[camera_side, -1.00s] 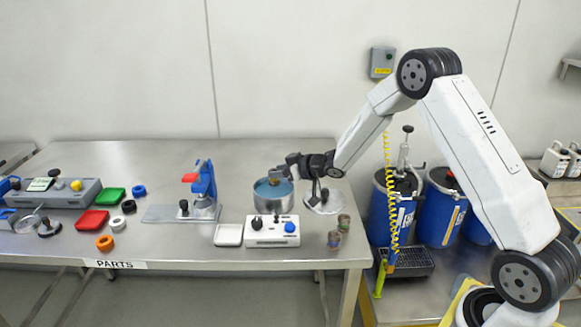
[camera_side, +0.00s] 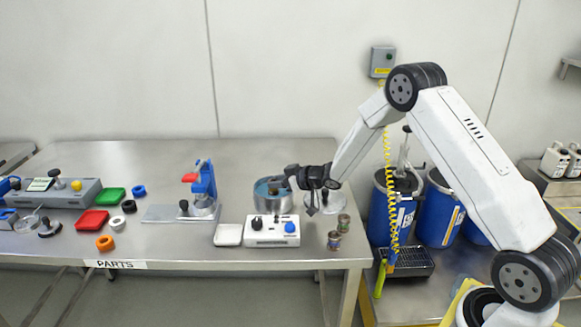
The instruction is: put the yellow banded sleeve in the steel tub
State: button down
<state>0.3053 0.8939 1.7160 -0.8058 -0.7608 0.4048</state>
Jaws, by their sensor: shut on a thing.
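The steel tub (camera_side: 261,204) stands near the right end of the bench, with a blue inside.
Two similar small sleeves (camera_side: 334,240) (camera_side: 343,223) stand at the bench's front right. A white control box (camera_side: 272,238) with a blue knob and a white dish (camera_side: 228,235) sit before the tub. A blue press (camera_side: 205,183) stands to the left.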

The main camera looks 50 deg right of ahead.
jog(key=shift+f, duration=0.55)
jog(key=shift+c, duration=1.2)
grip_release()
jog(key=shift+r, duration=0.1)
jog(key=shift+r, duration=0.45)
jog(key=shift+s+d+r, duration=0.1)
jog(key=shift+s+r, duration=0.05)
jog(key=shift+s, duration=0.1)
jog(key=v, duration=1.1)
jog(key=shift+s, duration=0.15)
jog(key=shift+r, duration=0.2)
